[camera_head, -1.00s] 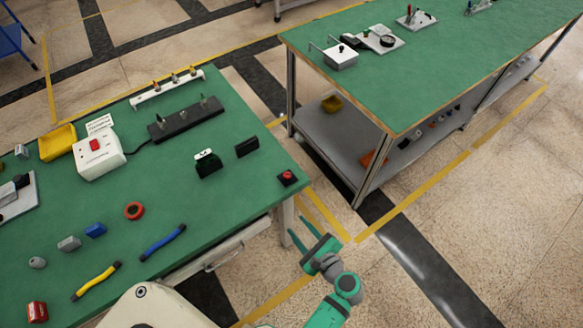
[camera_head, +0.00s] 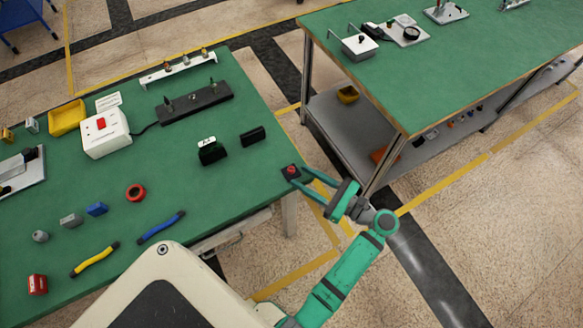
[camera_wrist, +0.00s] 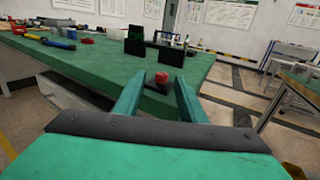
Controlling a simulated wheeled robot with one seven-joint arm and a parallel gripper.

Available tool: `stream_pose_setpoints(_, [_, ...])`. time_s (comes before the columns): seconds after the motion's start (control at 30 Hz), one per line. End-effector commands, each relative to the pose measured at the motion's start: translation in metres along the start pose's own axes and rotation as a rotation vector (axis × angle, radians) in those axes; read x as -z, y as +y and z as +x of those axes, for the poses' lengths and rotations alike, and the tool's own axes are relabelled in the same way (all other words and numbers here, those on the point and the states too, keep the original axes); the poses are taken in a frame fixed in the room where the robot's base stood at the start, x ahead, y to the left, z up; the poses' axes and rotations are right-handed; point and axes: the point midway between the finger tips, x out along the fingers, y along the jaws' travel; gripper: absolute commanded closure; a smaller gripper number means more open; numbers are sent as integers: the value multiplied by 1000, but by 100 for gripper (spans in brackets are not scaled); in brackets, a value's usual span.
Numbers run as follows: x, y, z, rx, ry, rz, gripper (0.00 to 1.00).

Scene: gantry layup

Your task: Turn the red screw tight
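A small red round knob on a dark square base, which looks like the red screw (camera_head: 290,169), sits at the right corner of the green table (camera_head: 232,206). My gripper (camera_head: 300,176) is open, with its two green fingers pointing at the screw from the right at the table's edge. In the wrist view the red screw (camera_wrist: 161,77) shows between and just beyond the open fingertips (camera_wrist: 158,88). The fingers do not appear closed on it. I cannot tell whether a fingertip touches its base.
Black blocks (camera_head: 211,150) and (camera_head: 253,136) stand behind the screw. A white box with a red switch (camera_head: 105,134) and a black rail (camera_head: 194,102) lie farther back. Blue and yellow handled tools (camera_head: 161,227) lie left. A second green bench (camera_head: 440,75) stands right, across a gap.

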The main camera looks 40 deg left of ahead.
Motion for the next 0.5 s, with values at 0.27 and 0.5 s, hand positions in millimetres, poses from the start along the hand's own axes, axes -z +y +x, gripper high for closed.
stream_pose_setpoints(0.27, [0,-2,40,7,1,-1,63])
stream_pose_setpoints(0.5, [0,-2,55,9,1,-1,63])
